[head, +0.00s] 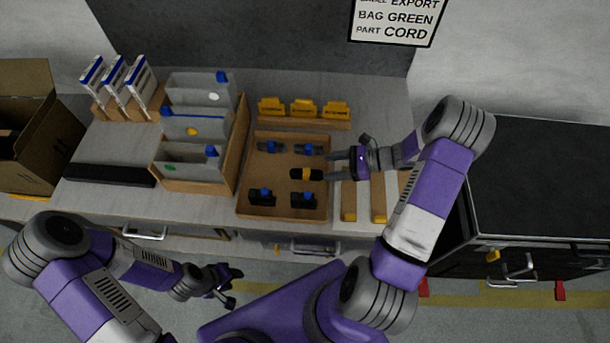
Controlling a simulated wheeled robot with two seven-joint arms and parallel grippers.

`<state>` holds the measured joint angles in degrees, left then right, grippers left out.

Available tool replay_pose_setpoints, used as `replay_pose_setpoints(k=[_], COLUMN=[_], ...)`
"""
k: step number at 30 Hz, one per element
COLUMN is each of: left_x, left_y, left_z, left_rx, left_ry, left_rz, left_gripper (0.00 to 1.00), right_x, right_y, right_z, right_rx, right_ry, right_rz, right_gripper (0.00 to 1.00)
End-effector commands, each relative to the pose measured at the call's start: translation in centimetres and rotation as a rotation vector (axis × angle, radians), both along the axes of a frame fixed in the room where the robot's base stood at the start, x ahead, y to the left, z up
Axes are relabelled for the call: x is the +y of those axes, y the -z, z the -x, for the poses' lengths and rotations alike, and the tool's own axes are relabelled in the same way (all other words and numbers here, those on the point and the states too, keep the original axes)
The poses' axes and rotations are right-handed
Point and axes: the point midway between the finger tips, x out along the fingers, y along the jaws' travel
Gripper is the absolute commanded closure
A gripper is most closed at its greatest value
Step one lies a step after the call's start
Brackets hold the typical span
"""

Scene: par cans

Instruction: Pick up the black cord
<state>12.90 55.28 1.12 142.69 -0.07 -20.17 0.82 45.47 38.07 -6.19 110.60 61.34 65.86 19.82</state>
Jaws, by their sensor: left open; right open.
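A shallow wooden tray (243,190) on the bench holds several small items. A dark bundle with a yellow band (306,174) lies right of its middle and looks like a coiled black cord. Two black items with blue tops (262,197) (304,200) sit in the front row. My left gripper (232,287) is open and empty, in front of the bench.
Left of the tray stands a wooden rack (200,185) with grey bins. Yellow blocks (303,108) stand behind the tray. Wooden strips with yellow ends (378,195) lie to the right. A flat black slab (110,175), a cardboard box (50,150) and a black cabinet (540,180) flank the area.

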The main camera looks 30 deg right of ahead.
Motion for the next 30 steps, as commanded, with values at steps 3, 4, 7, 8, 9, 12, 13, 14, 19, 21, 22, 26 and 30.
replay_pose_setpoints(k=[3, 4, 7, 8, 9, 12, 13, 14, 19, 21, 22, 26, 30], left_x=[0.0, 0.0, 0.0, 0.0, 0.0, 0.0, 0.0, 0.0, 0.0, 0.0, 0.0, 0.0, 0.0], left_y=[0.1, 0.1, 0.3, 0.4, 0.5, 0.7, 0.7, 0.8, 0.9, 0.8, 0.8, 0.8, 0.8], left_z=[0.0, 0.0, 0.0, 0.0, 0.0, 0.0, 0.0, 0.0, 0.0, 0.0, 0.0, 0.0, 0.0], left_rx=[0.000, 0.000, 0.000, 0.000, 0.000, 0.000, 0.000, 0.000, 0.000, 0.000, 0.000, 0.000, 0.000], left_ry=[0.000, 0.000, 0.000, 0.000, 0.000, 0.000, 0.000, 0.000, 0.000, 0.000, 0.000, 0.000, 0.000], left_rz=[0.000, 0.000, 0.000, 0.000, 0.000, 0.000, 0.000, 0.000, 0.000, 0.000, 0.000, 0.000, 0.000], left_gripper=[0.57, 0.57, 0.57, 0.57, 0.57, 0.57, 0.57, 0.57, 0.57, 0.57, 0.57, 0.57, 0.57], right_x=[1.2, 1.5, 2.4, 2.8, 3.3, 4.6, 4.9, 5.2, 5.9, 5.9, 5.9, 5.9, 5.9], right_y=[0.5, 0.6, 1.1, 1.3, 1.6, 2.3, 2.4, 2.6, 2.8, 2.8, 2.8, 2.8, 2.8], right_z=[-0.6, -0.8, -1.2, -1.3, -1.5, -2.0, -2.3, -2.4, -2.9, -2.9, -2.9, -2.9, -2.9], right_rx=[-0.001, -0.001, 0.001, 0.002, 0.001, 0.001, 0.000, 0.000, -0.001, 0.000, -0.001, 0.000, 0.000], right_ry=[-0.003, -0.004, -0.002, -0.003, -0.004, -0.005, -0.004, -0.003, -0.001, -0.001, 0.000, -0.001, -0.001], right_rz=[-0.002, -0.002, -0.002, -0.002, -0.003, -0.003, -0.003, -0.001, -0.001, 0.000, 0.000, 0.000, 0.000], right_gripper=[0.38, 0.38, 0.38, 0.38, 0.38, 0.38, 0.38, 0.38, 0.38, 0.38, 0.38, 0.46, 0.67])
